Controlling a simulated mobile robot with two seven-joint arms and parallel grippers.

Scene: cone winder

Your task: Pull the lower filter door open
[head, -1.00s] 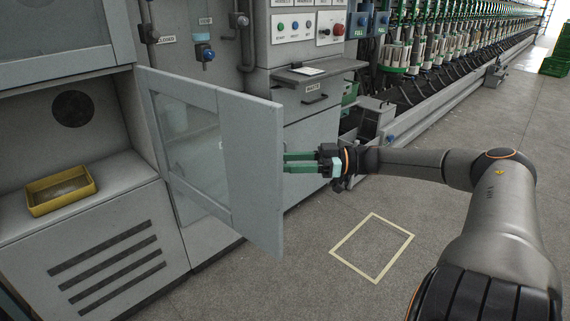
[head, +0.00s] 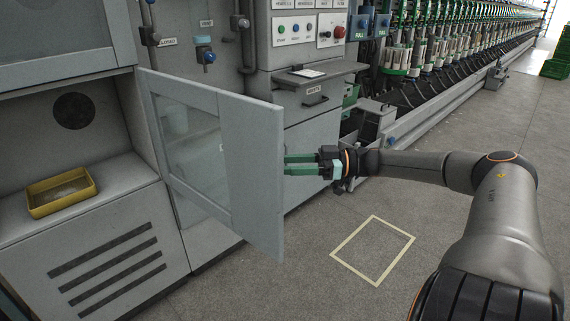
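The lower filter door (head: 250,165) is a grey framed panel with a clear window, standing swung out from the cabinet on its right-hand side. The filter compartment (head: 105,125) behind it is open to view. My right gripper (head: 287,165) reaches in from the right, with its green fingers pointing left at the door's free edge. The fingertips are at or just behind that edge, partly hidden by the door. A gap shows between the two fingers, and I cannot tell whether they touch the door. My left gripper is not in view.
A yellow tray (head: 62,191) sits on the compartment's ledge at the left. A drawer cabinet (head: 310,135) with a control panel (head: 310,28) stands behind the door. A pale square outline (head: 373,249) marks clear floor below my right arm. The winder row runs away to the upper right.

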